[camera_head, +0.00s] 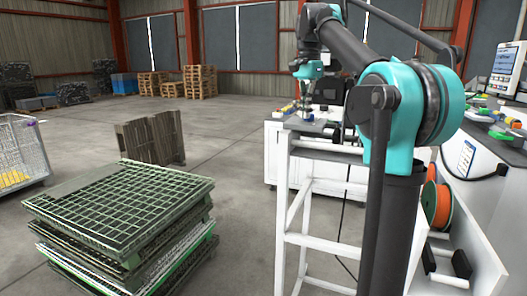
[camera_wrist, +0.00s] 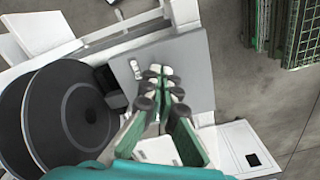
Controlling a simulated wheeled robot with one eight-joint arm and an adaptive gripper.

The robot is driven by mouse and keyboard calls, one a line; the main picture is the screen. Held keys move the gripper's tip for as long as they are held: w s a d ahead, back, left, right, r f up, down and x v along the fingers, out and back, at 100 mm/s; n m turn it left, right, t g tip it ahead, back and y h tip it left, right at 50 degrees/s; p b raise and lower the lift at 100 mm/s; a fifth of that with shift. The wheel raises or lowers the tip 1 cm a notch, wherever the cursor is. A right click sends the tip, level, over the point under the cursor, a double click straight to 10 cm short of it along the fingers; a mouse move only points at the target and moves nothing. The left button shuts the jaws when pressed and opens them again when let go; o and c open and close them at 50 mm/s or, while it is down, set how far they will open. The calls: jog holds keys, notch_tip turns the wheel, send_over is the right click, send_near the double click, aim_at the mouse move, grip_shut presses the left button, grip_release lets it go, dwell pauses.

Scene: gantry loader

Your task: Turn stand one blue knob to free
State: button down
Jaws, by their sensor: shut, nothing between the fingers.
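A white frame stand (camera_head: 282,185) rises at the centre right in the head view, with a grey plate (camera_head: 292,124) on top. My gripper (camera_head: 306,112) points down over this plate; the gap between tips and plate is too small to judge. In the wrist view, my gripper's fingertips (camera_wrist: 160,72) are together and empty over a light grey plate (camera_wrist: 190,62). A small metal fitting (camera_wrist: 135,68) sits on that plate, left of the fingertips. I cannot make out the blue knob; the fingers may hide it.
A white bench with a monitor (camera_head: 504,56) and an orange reel (camera_head: 437,205) stands at the right. Stacked green mesh pallets (camera_head: 120,200) stand at front left, with a wire cage (camera_head: 22,150) behind. Open concrete floor (camera_head: 225,125) lies between the pallets and the stand.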

jog(key=shift+w+a, duration=0.4)
jog(key=shift+a, duration=0.05)
jog(key=shift+w, duration=0.1)
jog(key=shift+w+a, duration=0.2)
jog(key=shift+w+a, duration=0.15)
jog(key=shift+w, duration=0.25)
dwell(0.5)
jog(key=shift+a, duration=0.1)
jog(key=shift+s+a, duration=0.1)
jog(key=shift+a, duration=0.15)
jog(key=shift+r, duration=3)
